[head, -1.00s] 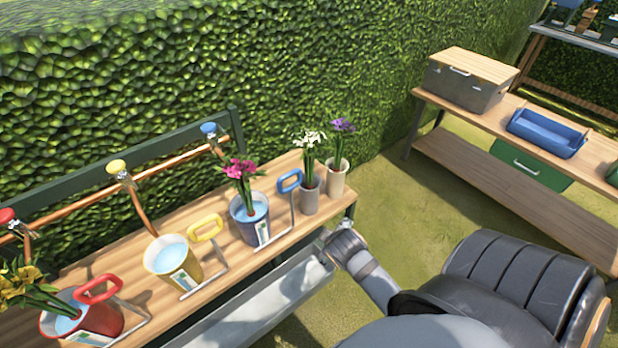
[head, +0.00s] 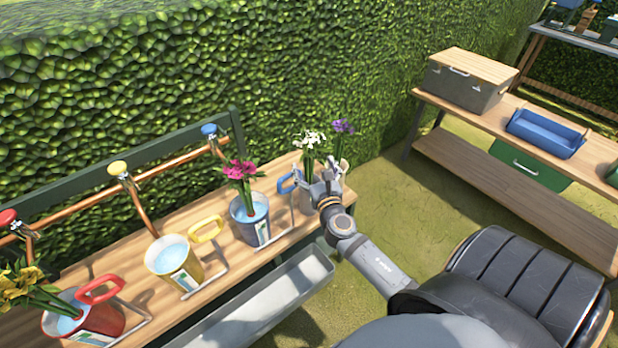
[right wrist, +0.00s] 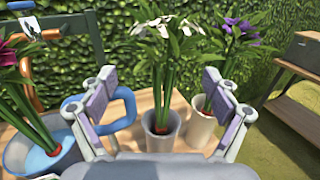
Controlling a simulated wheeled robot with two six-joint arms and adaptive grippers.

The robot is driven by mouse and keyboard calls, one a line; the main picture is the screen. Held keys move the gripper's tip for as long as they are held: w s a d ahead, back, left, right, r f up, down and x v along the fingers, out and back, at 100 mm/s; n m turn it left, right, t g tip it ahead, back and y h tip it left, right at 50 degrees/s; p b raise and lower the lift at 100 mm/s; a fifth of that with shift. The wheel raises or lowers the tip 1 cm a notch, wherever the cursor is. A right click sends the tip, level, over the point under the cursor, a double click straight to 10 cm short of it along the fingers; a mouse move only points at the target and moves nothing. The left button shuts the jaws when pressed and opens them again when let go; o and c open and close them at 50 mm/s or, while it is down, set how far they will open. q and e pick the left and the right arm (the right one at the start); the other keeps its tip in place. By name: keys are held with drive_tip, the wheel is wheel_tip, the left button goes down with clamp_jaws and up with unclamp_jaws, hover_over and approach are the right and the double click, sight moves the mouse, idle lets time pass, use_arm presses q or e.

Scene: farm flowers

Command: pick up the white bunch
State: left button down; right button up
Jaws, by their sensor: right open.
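The white bunch (head: 309,142) has white flowers on long green stems and stands upright in a grey pot at the right end of the wooden bench. In the right wrist view the white bunch (right wrist: 165,75) rises between my fingers, a little beyond them, from its grey pot (right wrist: 160,132). My right gripper (head: 322,172) is open and empty, in front of the pots; in the wrist view its fingers (right wrist: 158,108) stand wide on either side of the stems. It hides most of the grey pot in the head view. My left gripper is not in view.
A purple bunch (head: 342,127) in a pale pot (right wrist: 201,127) stands close on the right. A blue bucket (head: 250,222) with pink flowers and a blue handle (right wrist: 125,110) is close on the left. A grey trough (head: 285,295) lies below the bench front.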

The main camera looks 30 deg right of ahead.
sight(309, 147)
drive_tip(key=x, duration=0.2)
drive_tip(key=shift+w+d+f, duration=0.1)
drive_tip(key=shift+w+d, duration=0.05)
drive_tip(key=shift+w, duration=0.15)
drive_tip(key=shift+w+d, duration=0.1)
drive_tip(key=x, duration=0.2)
drive_tip(key=p+x, duration=0.1)
drive_tip(key=x, duration=0.2)
drive_tip(key=shift+d, duration=0.2)
drive_tip(key=shift+s, duration=0.25)
drive_tip(key=shift+c, duration=0.2)
drive_tip(key=shift+c, duration=1.4)
clamp_jaws()
